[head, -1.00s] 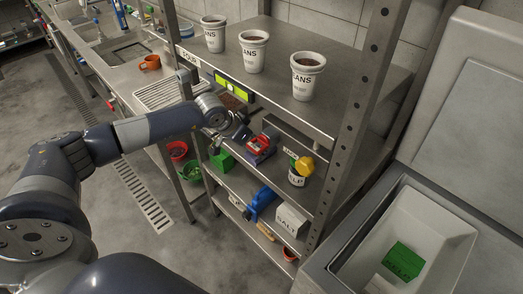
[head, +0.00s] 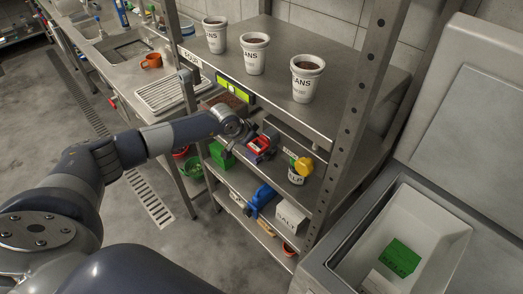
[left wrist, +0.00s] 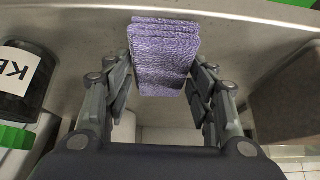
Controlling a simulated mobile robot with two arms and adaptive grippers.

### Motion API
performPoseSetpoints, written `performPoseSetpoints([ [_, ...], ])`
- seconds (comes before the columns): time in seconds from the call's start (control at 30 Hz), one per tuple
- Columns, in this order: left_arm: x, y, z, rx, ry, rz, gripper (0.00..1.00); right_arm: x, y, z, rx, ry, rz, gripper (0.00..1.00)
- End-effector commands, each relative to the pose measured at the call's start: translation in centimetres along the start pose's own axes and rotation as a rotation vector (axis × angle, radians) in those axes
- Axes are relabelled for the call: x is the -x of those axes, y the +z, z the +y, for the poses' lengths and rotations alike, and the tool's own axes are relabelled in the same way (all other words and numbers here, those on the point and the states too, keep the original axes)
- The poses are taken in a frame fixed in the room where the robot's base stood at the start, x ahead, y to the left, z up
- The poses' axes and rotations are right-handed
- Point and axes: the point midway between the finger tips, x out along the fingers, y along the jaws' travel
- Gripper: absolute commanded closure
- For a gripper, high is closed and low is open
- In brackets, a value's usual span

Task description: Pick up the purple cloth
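The purple cloth (left wrist: 163,55) looks like a folded, ribbed stack lying on a grey metal shelf in the left wrist view. My left gripper (left wrist: 162,75) is open, with one finger on each side of the cloth's near part. The gaps at the cloth's sides are narrow, and I cannot tell whether the fingers touch it. In the head view my left gripper (head: 240,146) is at the middle shelf of the rack, partly hidden by its own wrist. My right gripper is not in view.
A red item (head: 259,144) and a can with a yellow top (head: 299,169) are close to the gripper. Three white cups, one here (head: 306,78), stand on the shelf above. A rack post (head: 350,120) rises at right. A dark labelled jar (left wrist: 22,78) is left of the gripper.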

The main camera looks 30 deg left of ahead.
Motion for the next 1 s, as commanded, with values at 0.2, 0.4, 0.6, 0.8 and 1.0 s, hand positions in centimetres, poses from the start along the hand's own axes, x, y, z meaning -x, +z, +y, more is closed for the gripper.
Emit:
performPoseSetpoints([
  [0.2, 0.0, 0.1, 0.0, 0.0, 0.0, -0.001, 0.71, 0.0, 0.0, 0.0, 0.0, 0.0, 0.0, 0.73],
  [0.4, 0.0, 0.1, 0.0, 0.0, 0.0, -0.001, 0.72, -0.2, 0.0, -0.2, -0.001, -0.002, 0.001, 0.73],
  [0.6, 0.5, 0.1, -0.1, -0.002, -0.001, 0.0, 0.72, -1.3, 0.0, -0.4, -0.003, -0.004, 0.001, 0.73],
  [0.8, 3.8, -2.2, -0.1, -0.003, -0.003, 0.006, 0.72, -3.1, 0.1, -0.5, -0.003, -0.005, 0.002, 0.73],
  [1.0, 6.8, -1.5, -0.2, 0.0, -0.003, -0.005, 0.72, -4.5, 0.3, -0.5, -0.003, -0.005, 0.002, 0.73],
])
